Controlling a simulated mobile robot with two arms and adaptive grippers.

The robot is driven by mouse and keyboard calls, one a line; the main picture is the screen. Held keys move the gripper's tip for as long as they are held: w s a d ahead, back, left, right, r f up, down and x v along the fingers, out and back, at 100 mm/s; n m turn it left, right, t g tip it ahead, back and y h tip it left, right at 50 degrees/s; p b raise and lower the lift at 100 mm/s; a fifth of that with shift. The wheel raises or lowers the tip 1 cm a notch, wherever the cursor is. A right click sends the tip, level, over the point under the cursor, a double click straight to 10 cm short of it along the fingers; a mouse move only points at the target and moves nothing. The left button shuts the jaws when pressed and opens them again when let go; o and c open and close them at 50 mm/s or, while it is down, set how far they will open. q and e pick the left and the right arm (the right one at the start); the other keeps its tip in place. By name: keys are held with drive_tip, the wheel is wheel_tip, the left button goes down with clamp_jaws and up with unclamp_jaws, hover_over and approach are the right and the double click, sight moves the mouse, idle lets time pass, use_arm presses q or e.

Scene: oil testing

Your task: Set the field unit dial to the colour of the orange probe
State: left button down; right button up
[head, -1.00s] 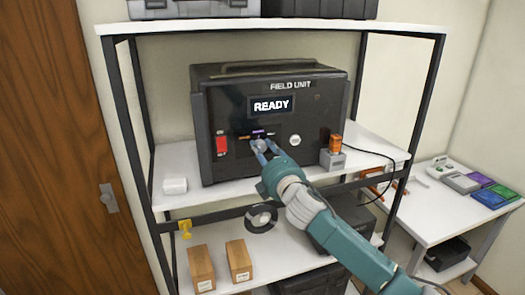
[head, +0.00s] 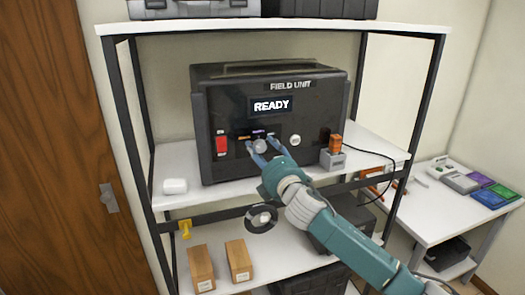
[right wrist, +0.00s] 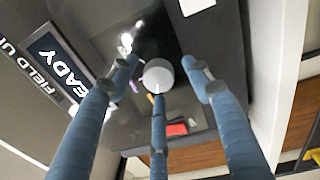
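The black field unit (head: 230,90) stands on the middle shelf, its screen reading READY. Its round grey dial (head: 260,147) sits low on the front under small coloured marks, one orange (head: 243,138) and one purple (head: 258,133). The dial also shows in the right wrist view (right wrist: 158,75). My right gripper (head: 262,151) is at the dial, its fingers spread around it with visible gaps in the wrist view. The orange probe (head: 335,142) stands upright in a grey holder (head: 331,160) right of the unit. My left gripper is not in view.
A red switch (head: 221,144) and a pale round knob (head: 295,140) flank the dial. A white object (head: 175,186) lies at the shelf's left. Wooden blocks (head: 201,268) stand below. A side table (head: 440,215) at right holds coloured boxes. Dark posts frame the shelf.

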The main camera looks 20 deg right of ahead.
drive_tip(key=shift+s, duration=0.15)
drive_tip(key=s, duration=1.1)
drive_tip(key=shift+s+d+f, duration=0.25)
drive_tip(key=shift+s+d, duration=0.1)
